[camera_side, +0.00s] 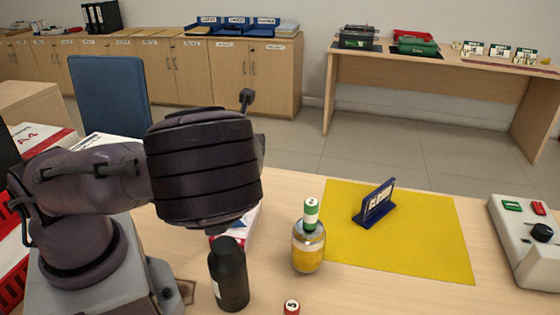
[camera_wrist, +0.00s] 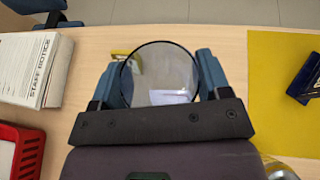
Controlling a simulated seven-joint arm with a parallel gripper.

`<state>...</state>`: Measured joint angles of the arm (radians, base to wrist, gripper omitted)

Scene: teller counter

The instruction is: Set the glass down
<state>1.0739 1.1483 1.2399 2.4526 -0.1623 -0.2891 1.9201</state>
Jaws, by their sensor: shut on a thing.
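In the side view my dark wrist hides both the fingers and the glass. The wooden counter (camera_wrist: 92,62) lies below. I cannot tell how far the base of the glass is from the counter.
A yellow mat (camera_side: 425,235) bears a blue sign (camera_side: 376,205). Near its left edge stands a jar (camera_side: 308,250) with yellow contents and a green-and-white piece above it. A black bottle (camera_side: 229,275) stands left of it. A staff-notice stack (camera_wrist: 38,68) and red tray (camera_wrist: 28,152) lie left.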

